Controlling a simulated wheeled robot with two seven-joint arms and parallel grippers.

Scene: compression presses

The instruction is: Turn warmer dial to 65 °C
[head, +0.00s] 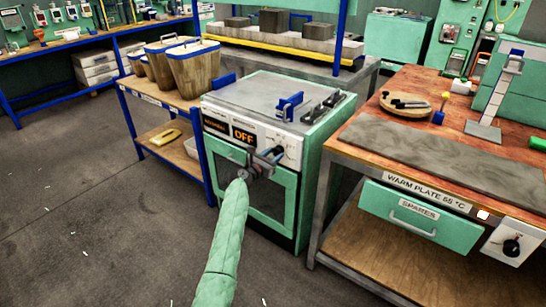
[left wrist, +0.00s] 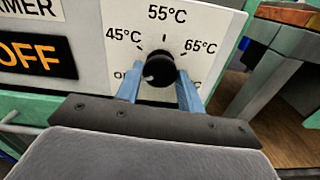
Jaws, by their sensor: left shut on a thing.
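The warmer (head: 251,135) is a green and grey cabinet with a glass door, and its orange display (head: 243,134) reads OFF. Its black dial (left wrist: 160,67) shows in the left wrist view on a white panel marked 45, 55 and 65 °C. The dial's white mark points to the lower left, toward a partly hidden label. My left gripper (head: 266,157) is at the front panel in the head view. In the left wrist view its two blue fingers (left wrist: 160,80) are shut on the dial, one on each side. My right gripper is not in view.
A workbench (head: 405,80) stands right of the warmer, with a plate labelled WARM PLATE 55 °C and its own knob (head: 511,247) below. A blue-framed shelf (head: 163,96) with wooden bins (head: 198,72) stands left. Grey floor (head: 75,190) is open at front left.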

